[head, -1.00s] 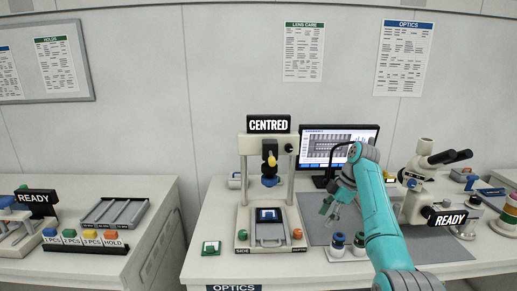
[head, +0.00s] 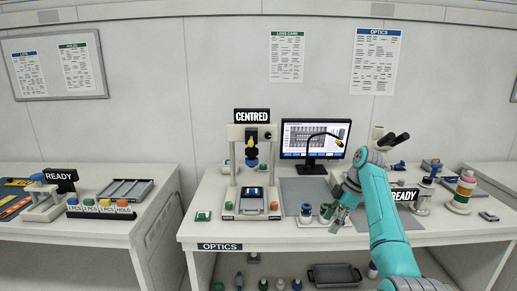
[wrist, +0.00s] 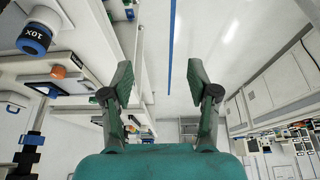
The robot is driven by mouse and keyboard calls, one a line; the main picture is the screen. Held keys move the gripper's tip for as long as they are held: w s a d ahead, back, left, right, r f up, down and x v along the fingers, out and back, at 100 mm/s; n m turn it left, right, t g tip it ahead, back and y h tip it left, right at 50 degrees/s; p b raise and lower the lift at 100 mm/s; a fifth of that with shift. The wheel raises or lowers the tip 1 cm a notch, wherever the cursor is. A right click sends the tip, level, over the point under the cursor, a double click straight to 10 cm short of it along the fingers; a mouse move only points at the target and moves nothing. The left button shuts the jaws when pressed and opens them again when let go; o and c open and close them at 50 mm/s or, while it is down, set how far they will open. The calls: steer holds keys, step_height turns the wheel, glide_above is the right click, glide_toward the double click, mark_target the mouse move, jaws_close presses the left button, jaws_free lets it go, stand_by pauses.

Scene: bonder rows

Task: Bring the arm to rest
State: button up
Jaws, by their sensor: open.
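My teal arm reaches up over the right part of the optics bench in the head view. My gripper (head: 341,216) hangs at its end above the bench's front part, beside two small jars (head: 306,212). In the wrist view my gripper (wrist: 160,85) has its two grey-green fingers wide apart. Nothing is between them; the floor shows beyond. A lens piece marked 10x (wrist: 35,38) shows at the upper left of the wrist view, apart from the fingers.
The optics bench (head: 222,246) carries a CENTRED stand (head: 232,165), a monitor (head: 313,139), a grey mat (head: 300,186) and a stack of coloured rings (head: 461,192). A second bench with a READY sign (head: 60,176) stands left, across a gap.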

steer(key=s+a+f+m+t+h, duration=0.1)
steer(key=s+f+m+t, duration=0.15)
steer(key=f, duration=1.15)
steer(key=s+a+f+m+t, duration=0.1)
steer(key=s+f+m, duration=0.25)
steer(key=f, duration=1.05)
steer(key=s+a+f+m+t+h, duration=0.1)
steer(key=s+f+m+t, duration=0.1)
steer(key=s+f, duration=0.75)
steer(key=s+a+f+m+t+h, duration=0.15)
steer(key=s+f, duration=0.45)
steer(key=s, duration=0.6)
steer(key=s+r+m+t, duration=0.2)
steer(key=s+r+m, duration=0.1)
steer(key=s, duration=0.9)
steer(key=s+r+m+t, duration=0.2)
steer(key=s+r, duration=0.1)
steer(key=s, duration=0.9)
steer(key=s+r+m+t, duration=0.1)
steer(key=s+r+t, duration=0.1)
steer(key=s+r, duration=0.6)
steer(key=s+r+m+t, duration=0.1)
steer(key=s+r+m, duration=0.1)
steer(key=s+r, duration=0.6)
step_height(320, 180, up, 8)
steer(key=shift+a+f+t+h, duration=0.15)
steer(key=shift+f+t+h, duration=0.05)
steer(key=shift+t+h, duration=0.25)
steer(key=shift+s+m, duration=0.1)
steer(key=shift+m, duration=0.15)
